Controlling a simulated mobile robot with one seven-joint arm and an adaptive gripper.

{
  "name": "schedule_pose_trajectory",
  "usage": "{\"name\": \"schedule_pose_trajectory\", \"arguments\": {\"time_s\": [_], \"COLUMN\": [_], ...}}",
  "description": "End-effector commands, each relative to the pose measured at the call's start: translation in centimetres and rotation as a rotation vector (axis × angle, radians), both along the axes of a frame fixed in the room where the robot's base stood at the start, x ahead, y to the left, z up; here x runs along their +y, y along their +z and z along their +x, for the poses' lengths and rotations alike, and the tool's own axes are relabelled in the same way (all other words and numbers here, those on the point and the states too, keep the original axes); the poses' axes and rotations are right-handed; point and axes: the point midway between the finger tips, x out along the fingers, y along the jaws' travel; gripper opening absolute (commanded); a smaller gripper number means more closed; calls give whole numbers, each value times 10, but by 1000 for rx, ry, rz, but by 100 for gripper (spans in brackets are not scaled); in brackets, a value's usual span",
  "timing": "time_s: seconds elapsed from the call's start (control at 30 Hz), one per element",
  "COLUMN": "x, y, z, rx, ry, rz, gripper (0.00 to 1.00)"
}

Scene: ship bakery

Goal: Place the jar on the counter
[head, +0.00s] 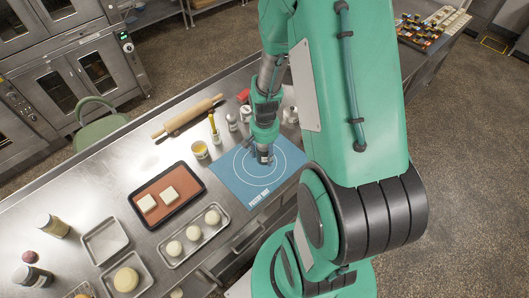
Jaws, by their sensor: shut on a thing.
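My gripper (264,148) is over the blue pastry mat (232,185) on the steel counter (112,166), near the mat's printed circles. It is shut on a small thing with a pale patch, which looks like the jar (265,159). My gripper and arm hide most of it. I cannot tell whether its base touches the mat.
An open yellow tub (200,150), a bottle (214,129), small shakers (232,122) and a rolling pin (187,117) stand near the mat. Bare counter lies beyond the baking tray.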

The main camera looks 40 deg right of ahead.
Motion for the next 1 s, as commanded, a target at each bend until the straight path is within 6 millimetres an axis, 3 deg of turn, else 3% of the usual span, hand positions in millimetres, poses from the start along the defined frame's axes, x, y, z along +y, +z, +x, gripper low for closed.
{"name": "schedule_pose_trajectory", "arguments": {"time_s": [0.37,1.0], "x": [0,0], "y": [-12,-60], "z": [0,0], "rx": [1,1], "ry": [0,0], "rz": [1,1], "gripper": [4,4]}}
